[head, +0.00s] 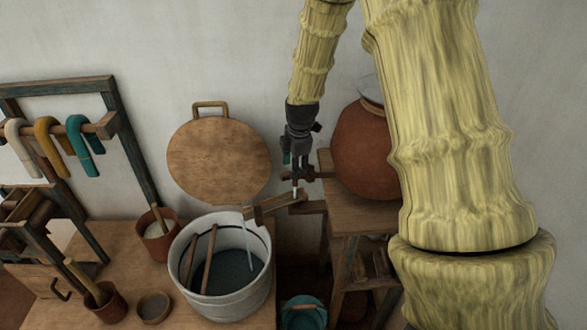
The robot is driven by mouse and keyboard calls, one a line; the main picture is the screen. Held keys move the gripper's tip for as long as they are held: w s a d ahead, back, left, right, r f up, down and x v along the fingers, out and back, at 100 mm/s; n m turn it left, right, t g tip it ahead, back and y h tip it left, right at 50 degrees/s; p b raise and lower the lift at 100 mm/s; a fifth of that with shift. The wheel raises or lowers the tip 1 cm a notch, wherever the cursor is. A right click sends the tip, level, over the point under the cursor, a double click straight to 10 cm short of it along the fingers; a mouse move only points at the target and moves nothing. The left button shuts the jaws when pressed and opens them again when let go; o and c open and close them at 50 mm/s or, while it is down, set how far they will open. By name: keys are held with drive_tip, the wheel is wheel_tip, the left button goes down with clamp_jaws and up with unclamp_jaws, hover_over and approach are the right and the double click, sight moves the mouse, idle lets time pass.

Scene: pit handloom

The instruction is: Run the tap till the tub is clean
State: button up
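The pale tub (232,304) stands on the wooden table and holds dark grey-blue liquid (238,274), with two brown sticks leaning inside. A large red-brown clay jar (362,152) sits on a wooden stand right of it. A brown tap piece (320,174) projects left from the jar, above a wooden trough (275,205) that slopes toward the tub. A thin pale streak (251,235), looking like water, drops from the trough's end into the tub. My gripper (298,178) points down at the tap, fingers small and dark; whether they grip it is unclear.
A round wooden lid (218,160) leans on the wall behind the tub. Small pots (107,304) stand left of it. A teal bucket (303,313) sits low at right. A rack with coloured hanks (84,145) is at left.

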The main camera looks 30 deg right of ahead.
drive_tip(key=shift+w+f+p, duration=0.2)
drive_tip(key=shift+f, duration=0.6)
drive_tip(key=shift+w+f+p, duration=0.15)
drive_tip(key=shift+f, duration=0.6)
clamp_jaws()
